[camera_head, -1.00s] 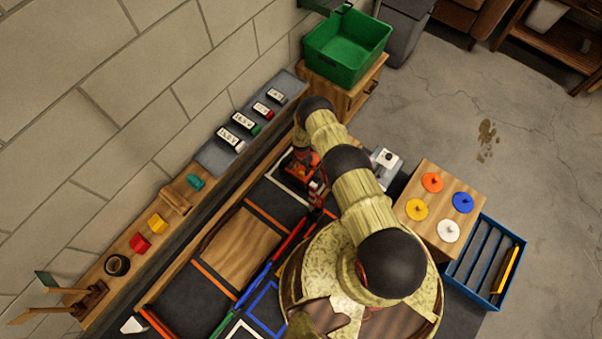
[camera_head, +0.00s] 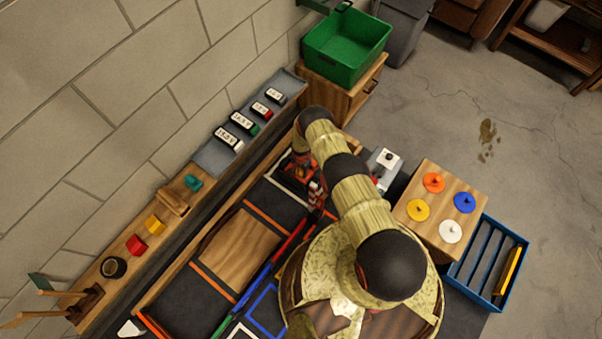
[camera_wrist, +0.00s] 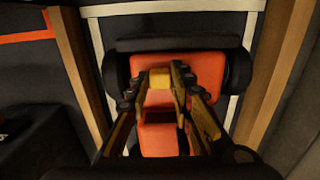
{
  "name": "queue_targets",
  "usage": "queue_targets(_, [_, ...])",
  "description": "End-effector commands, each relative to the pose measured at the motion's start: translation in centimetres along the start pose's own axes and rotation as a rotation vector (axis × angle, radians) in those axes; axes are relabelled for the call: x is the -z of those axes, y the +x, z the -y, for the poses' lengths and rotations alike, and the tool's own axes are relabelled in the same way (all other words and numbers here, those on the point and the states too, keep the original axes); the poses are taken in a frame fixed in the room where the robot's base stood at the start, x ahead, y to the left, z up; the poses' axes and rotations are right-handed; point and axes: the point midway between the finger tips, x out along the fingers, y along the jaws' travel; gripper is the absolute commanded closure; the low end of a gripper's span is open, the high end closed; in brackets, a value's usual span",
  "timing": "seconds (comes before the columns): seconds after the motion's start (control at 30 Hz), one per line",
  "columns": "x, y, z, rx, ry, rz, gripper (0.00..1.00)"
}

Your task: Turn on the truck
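The truck (camera_wrist: 207,68) has an orange-red body with black parts at its left and right sides. It lies inside a white taped outline on the dark bench, seen from above in the wrist view. A small yellow block (camera_wrist: 160,78) is on it. My gripper (camera_wrist: 162,75) is over the truck, with one fingertip on each side of the yellow block. I cannot tell whether the fingers press on it. In the head view my gripper and the truck are a small orange and dark patch, largely hidden by my arm.
Wooden rails (camera_wrist: 78,80) border the spot on both sides. A wall shelf holds labelled packs (camera_head: 242,122), red and yellow blocks (camera_head: 136,244) and a black cup (camera_head: 113,267). A green bin (camera_head: 346,48), a box with coloured discs (camera_head: 440,204) and a blue rack (camera_head: 488,260) stand around.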

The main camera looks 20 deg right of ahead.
Motion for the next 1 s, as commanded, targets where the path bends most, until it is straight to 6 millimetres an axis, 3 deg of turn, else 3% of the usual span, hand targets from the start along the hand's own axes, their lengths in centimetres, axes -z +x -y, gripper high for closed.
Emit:
queue_targets(0.37, [-0.01,0.00,-0.02,0.000,0.000,0.000,1.00])
queue_targets(0.83, [-0.01,0.01,-0.04,-0.001,0.000,0.001,1.00])
queue_targets(1.0, [0.81,0.00,0.00,0.000,0.001,0.000,1.00])
